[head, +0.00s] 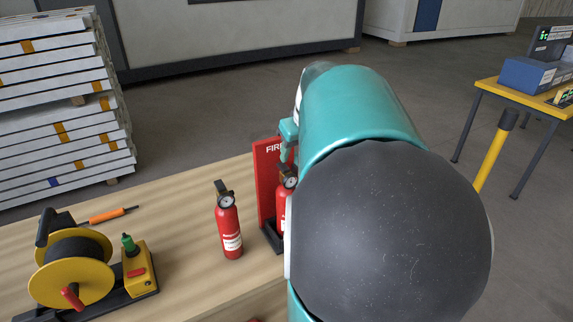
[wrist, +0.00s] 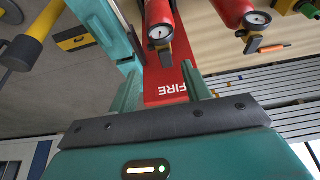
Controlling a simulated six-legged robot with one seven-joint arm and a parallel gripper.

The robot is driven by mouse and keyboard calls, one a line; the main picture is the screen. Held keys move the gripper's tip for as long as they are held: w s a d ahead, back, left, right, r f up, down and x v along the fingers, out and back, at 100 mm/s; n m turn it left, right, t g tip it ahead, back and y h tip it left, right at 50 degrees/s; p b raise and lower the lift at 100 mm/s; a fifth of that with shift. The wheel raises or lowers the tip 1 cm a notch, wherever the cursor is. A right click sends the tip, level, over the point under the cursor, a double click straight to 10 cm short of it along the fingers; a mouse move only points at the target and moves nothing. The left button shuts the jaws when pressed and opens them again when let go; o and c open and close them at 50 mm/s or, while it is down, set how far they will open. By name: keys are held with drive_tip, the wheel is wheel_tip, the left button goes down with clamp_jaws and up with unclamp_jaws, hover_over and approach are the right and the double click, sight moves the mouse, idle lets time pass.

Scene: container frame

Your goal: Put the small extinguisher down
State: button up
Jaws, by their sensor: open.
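Two red extinguishers with black handles and round gauges show in the head view. One (head: 229,232) stands upright on the wooden bench. The other (head: 286,184) is at the red FIRE stand (head: 265,190), largely hidden by my arm. I cannot tell which the task calls small. In the wrist view, one extinguisher (wrist: 160,14) is in front of the FIRE panel (wrist: 166,84) and the other (wrist: 232,10) is to its right. My gripper (wrist: 161,88) is open and empty, with the panel showing between its fingers. It is mostly hidden in the head view.
A yellow cable reel (head: 75,270), an orange-handled screwdriver (head: 107,215) and a yellow box with a green top (head: 140,270) are on the bench (head: 185,215) at left. Stacked panels (head: 60,110) stand behind. A yellow table (head: 500,90) is at far right.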

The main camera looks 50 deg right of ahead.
drive_tip(key=a+n, duration=0.2)
drive_tip(key=a, duration=1.7)
drive_tip(key=s+a+f, duration=0.2)
drive_tip(key=s+a, duration=0.2)
drive_tip(key=a, duration=0.3)
drive_tip(key=s+a+f+n+t+y, duration=0.1)
drive_tip(key=s+a+f, duration=0.1)
drive_tip(key=s+a, duration=0.2)
drive_tip(key=a, duration=0.3)
drive_tip(key=shift+a+f+n, duration=0.2)
drive_tip(key=shift+a+n, duration=0.05)
drive_tip(key=shift+n, duration=0.05)
drive_tip(key=shift+s, duration=0.1)
